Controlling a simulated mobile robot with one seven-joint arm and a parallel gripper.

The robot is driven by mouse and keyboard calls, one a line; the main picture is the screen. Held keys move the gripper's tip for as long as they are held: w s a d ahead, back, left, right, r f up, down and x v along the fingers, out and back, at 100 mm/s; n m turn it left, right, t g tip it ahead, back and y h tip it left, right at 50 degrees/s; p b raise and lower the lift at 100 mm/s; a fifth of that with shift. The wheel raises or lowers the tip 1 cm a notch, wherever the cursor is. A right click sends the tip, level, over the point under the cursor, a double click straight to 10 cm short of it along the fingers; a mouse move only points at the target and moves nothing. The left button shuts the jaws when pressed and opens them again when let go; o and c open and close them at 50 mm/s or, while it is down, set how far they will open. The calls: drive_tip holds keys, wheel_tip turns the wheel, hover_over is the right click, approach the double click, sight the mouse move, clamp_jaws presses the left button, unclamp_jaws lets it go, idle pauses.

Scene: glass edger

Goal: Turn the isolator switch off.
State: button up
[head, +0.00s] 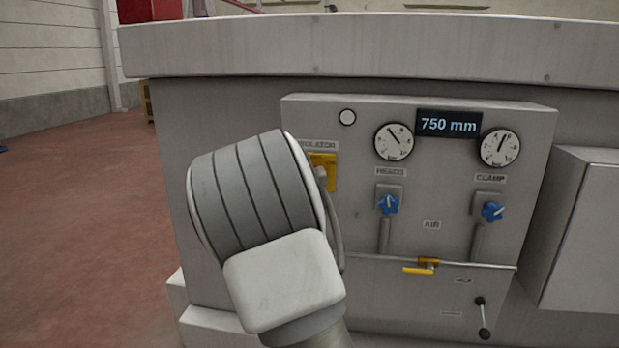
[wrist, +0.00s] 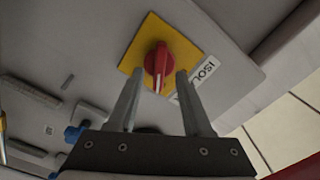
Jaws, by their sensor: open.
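The isolator switch is a red rotary knob (wrist: 158,65) on a yellow square plate (wrist: 185,35), seen in the wrist view beside a white label with letters reading "ISOL". My gripper (wrist: 156,75) is open, with one finger on each side of the red knob in that view. I cannot tell whether the fingers touch it.
The grey panel (head: 355,230) also carries two round gauges, a "750 mm" display (head: 448,124), two blue knobs (head: 388,204) and a yellow-handled valve (head: 420,268). A grey box (head: 585,235) juts out at the right. Open red floor (head: 80,230) lies at the left.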

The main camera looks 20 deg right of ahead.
drive_tip(key=shift+x, duration=1.7)
drive_tip(key=shift+c, duration=0.3)
clamp_jaws()
